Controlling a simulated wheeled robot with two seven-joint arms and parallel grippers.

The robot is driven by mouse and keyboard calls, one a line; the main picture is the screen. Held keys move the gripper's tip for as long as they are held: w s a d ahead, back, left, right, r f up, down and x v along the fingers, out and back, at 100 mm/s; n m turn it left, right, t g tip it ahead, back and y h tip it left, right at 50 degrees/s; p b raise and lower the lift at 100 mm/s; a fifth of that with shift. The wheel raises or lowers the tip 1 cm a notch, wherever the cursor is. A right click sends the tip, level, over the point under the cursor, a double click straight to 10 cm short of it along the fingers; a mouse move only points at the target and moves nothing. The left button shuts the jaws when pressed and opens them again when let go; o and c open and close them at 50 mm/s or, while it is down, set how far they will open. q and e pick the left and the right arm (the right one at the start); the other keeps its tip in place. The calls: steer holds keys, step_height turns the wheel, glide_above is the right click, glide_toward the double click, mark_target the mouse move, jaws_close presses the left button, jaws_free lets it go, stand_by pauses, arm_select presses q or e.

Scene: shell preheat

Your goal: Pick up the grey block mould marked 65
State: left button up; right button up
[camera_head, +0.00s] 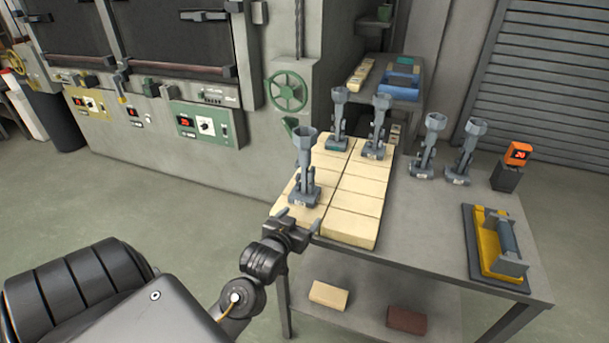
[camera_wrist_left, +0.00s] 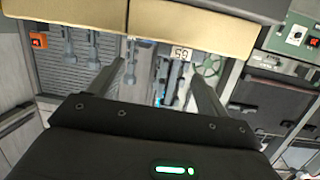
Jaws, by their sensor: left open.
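Several grey moulds with funnel tops stand upright on the bench. The front-left one, the mould marked 65 (camera_head: 304,188), stands on the cream bricks; its small tag is too small to read in the head view. In the left wrist view the picture is upside down and a tag (camera_wrist_left: 181,54) reads 65. My left gripper (camera_head: 299,220) is open and empty, just in front of this mould at the near edge of the bricks. Its fingers (camera_wrist_left: 158,70) appear on either side of the tagged mould, apart from it. My right gripper is not in view.
Two moulds (camera_head: 377,127) stand farther back on the bricks (camera_head: 350,218), and two more (camera_head: 428,147) on the grey table (camera_head: 420,215). An orange display (camera_head: 517,153) and a yellow-and-grey fixture (camera_head: 492,245) are at the right. Ovens (camera_head: 170,50) stand behind left.

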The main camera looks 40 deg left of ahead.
arm_select(q)
steer(key=n+t+y, duration=0.1)
steer(key=t+y, duration=0.1)
glide_toward(302, 174)
steer(key=x, duration=0.5)
steer(key=p+x, duration=0.1)
steer(key=x, duration=0.2)
steer(key=shift+w+a+f, duration=0.15)
steer(key=shift+w+f, duration=0.15)
steer(key=shift+w, duration=0.1)
steer(key=shift+w+a+r+p, duration=0.1)
steer(key=shift+w+r+p, duration=0.2)
steer(key=shift+p, duration=0.4)
steer(key=p+x, duration=0.1)
steer(key=x, duration=0.2)
steer(key=shift+w+a+p, duration=0.1)
steer(key=shift+w+p, duration=0.25)
steer(key=shift+w+a, duration=0.15)
steer(key=shift+w, duration=0.25)
steer(key=shift+s, duration=0.1)
steer(key=shift+c, duration=1.1)
steer(key=c, duration=1.2)
